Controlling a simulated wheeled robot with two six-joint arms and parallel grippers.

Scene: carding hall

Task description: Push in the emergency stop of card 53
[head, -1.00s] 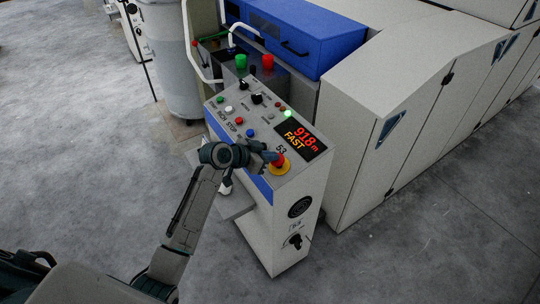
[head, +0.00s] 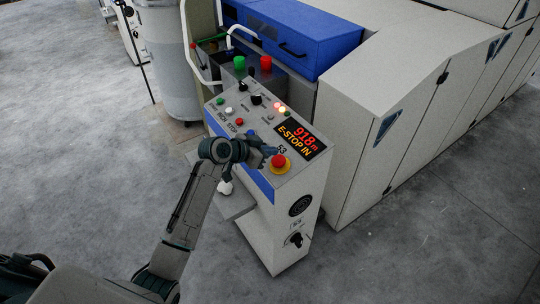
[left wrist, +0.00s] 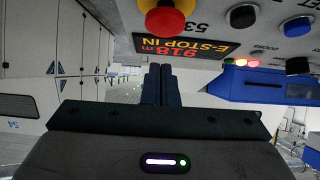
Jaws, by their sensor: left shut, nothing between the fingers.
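The control box of card 53 (head: 285,181) stands in the middle of the head view. Its red mushroom emergency stop (head: 278,161) sits on a yellow ring near the number 53. The display (head: 298,138) reads "918 m" and "E-STOP IN". My left gripper (head: 271,151) is shut and empty, just to the left of the red button and apart from it. In the left wrist view the shut fingers (left wrist: 161,85) point past the panel, with the red button (left wrist: 163,20) at the top and the display (left wrist: 183,46) showing "E-STOP IN". My right gripper is not in view.
Other buttons and knobs, such as a white button (head: 229,110) and a black knob (head: 257,99), crowd the panel near my gripper. A pale machine cabinet (head: 372,140) stands close on the right. Open grey floor (head: 80,150) lies to the left.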

